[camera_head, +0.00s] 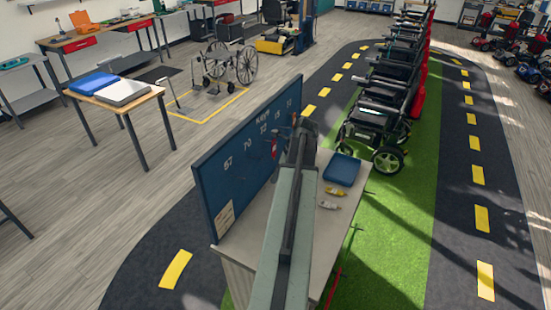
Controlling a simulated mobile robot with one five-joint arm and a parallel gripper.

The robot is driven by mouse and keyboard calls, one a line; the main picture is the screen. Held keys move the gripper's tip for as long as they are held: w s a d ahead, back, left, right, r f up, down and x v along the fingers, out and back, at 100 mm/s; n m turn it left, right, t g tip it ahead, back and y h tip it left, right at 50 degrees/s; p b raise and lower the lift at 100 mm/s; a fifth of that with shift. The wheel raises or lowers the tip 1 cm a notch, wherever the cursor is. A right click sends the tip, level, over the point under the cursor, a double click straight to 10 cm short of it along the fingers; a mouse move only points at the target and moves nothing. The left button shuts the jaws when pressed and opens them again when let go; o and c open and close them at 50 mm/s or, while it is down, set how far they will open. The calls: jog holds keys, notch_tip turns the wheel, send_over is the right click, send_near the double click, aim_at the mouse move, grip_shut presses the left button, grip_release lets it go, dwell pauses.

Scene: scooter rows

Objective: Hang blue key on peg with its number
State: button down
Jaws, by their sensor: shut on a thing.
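The blue key board (240,165) stands upright along the left side of a counter. It is headed "Keys" and bears a row of white numbers; 57, 70 and 73 read best, the ones farther right are too small to be sure of. A red key tag (274,146) hangs at the board's face. My gripper (301,124) is at the far end of my arm, close to the right part of the board. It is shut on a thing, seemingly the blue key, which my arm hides. I cannot tell whether it touches a peg.
On the counter (318,230), right of my arm, lie a blue tray (341,169), a yellow tag (334,191) and a pale tag (328,205). A row of wheelchairs (378,120) stands on green floor behind. A wooden table (140,100) is at left.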

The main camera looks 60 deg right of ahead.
jog(key=w+f+b, duration=0.1)
jog(key=w+b, duration=0.1)
jog(key=w, duration=0.8)
dwell(0.8)
jog(key=shift+w+a+f, duration=0.1)
jog(key=shift+w+a, duration=0.05)
jog(key=shift+a, duration=0.05)
dwell(0.5)
jog(key=c, duration=0.9)
grip_release()
jog(key=shift+c, duration=0.2)
jog(key=shift+d, duration=0.1)
